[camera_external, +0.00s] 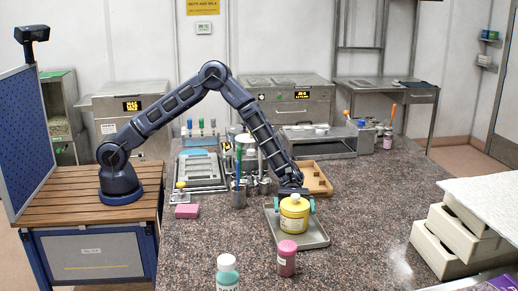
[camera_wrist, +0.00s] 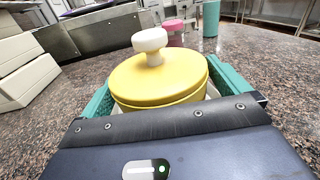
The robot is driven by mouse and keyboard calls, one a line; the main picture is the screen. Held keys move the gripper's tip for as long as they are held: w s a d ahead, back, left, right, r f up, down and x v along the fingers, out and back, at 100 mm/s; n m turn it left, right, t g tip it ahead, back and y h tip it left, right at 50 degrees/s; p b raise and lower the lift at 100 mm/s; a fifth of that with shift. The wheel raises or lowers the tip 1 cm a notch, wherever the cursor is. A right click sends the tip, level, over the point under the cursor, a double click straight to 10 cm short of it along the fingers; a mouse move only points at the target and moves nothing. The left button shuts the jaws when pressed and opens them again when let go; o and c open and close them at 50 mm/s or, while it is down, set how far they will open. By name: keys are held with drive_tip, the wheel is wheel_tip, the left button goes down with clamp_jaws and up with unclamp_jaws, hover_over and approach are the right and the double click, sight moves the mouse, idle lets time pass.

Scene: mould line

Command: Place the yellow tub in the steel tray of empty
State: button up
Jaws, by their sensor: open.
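The yellow tub (camera_external: 294,215), with a white knob on its lid, stands upright on the steel tray (camera_external: 313,239) on the stone-topped counter. In the wrist view the tub (camera_wrist: 160,82) fills the space ahead of my palm. My gripper (camera_external: 294,204) comes down over the tub, with one teal finger on each side. The jaws are open around it; whether either finger touches it I cannot tell. The tub's underside is hidden.
A pink jar (camera_external: 287,259) and a teal-and-white bottle (camera_external: 228,272) stand in front of the tray. A wooden tray (camera_external: 319,181) lies behind it. Metal cups with tools (camera_external: 239,194) stand to the left, and pale stacked boxes (camera_external: 452,241) to the right. The counter between tray and boxes is clear.

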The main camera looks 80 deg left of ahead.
drive_tip(key=shift+w+a, duration=0.15)
drive_tip(key=shift+a, duration=0.45)
drive_tip(key=shift+w+a, duration=0.15)
drive_tip(key=shift+a, duration=0.45)
wheel_tip(320, 180, up, 6)
drive_tip(key=shift+r, duration=0.25)
drive_tip(key=shift+s+a+r, duration=0.1)
drive_tip(key=shift+s+r, duration=0.05)
drive_tip(key=shift+r, duration=0.2)
drive_tip(key=s+a+r+m+t+y, duration=0.1)
drive_tip(key=s+a+r+m+y, duration=0.4)
drive_tip(key=s+a+r, duration=0.35)
drive_tip(key=s+a+r+m+t+y, duration=0.1)
drive_tip(key=s+a+r+m+y, duration=0.4)
drive_tip(key=s+a, duration=0.5)
drive_tip(key=s+a+r+m+t+y, duration=0.2)
drive_tip(key=s+a+m+t+y, duration=0.1)
drive_tip(key=s+a, duration=0.8)
drive_tip(key=s+a+r+m+t+y, duration=0.2)
drive_tip(key=s+a+m+t+y, duration=0.1)
drive_tip(key=s+a, duration=0.8)
drive_tip(key=s+y, duration=0.1)
drive_tip(key=s, duration=0.2)
drive_tip(key=shift+a+y, duration=0.3)
drive_tip(key=shift+a, duration=0.05)
